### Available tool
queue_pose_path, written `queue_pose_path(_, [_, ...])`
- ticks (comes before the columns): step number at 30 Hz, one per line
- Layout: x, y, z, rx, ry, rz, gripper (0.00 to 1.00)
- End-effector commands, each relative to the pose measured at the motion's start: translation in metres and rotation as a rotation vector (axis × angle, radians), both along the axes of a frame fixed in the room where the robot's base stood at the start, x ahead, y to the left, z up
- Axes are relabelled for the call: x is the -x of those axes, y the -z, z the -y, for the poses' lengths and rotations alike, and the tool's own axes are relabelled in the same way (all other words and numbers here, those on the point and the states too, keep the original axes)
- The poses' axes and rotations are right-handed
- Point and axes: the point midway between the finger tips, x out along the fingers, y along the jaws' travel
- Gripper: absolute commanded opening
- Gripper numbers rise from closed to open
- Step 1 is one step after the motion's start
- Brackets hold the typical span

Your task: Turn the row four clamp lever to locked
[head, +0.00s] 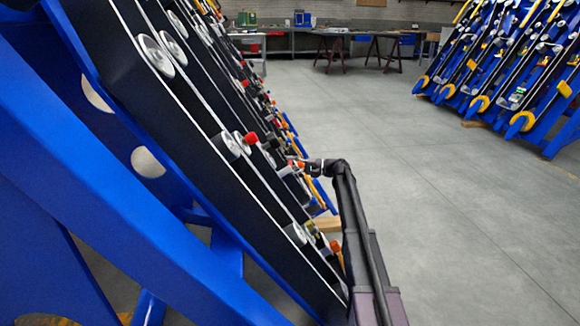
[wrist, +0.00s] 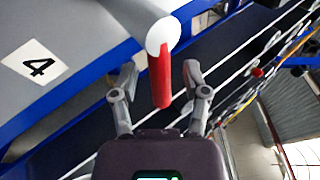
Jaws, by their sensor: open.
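A clamp lever (wrist: 161,78) with a red handle on a pale round end shows in the wrist view, beside a white plate marked 4 (wrist: 35,62). The red handle points down in that view, toward my gripper's palm. My gripper (wrist: 160,75) is open, with one finger on each side of the red handle; I see gaps on both sides. In the head view my gripper (head: 296,165) is small at the end of my arm, close to the chassis rows. Several red-ended levers show along the rows there, and I cannot tell which is row four.
The blue frame (head: 150,200) with black sloping rows fills the left of the head view. Cables and hoses (wrist: 262,72) lie to the right in the wrist view. The grey floor (head: 430,180) is clear. A second blue rack (head: 505,70) stands at the right, workbenches (head: 375,45) behind.

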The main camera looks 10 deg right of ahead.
Motion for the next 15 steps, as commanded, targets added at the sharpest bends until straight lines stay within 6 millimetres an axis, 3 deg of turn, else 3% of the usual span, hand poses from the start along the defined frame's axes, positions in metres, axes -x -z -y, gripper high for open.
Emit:
queue_pose_path(12, [-0.0011,-0.0001,-0.0042,0.000,0.001,0.000,0.60])
queue_pose_path(15, [-0.0010,-0.0001,-0.0034,0.000,0.001,0.000,0.30])
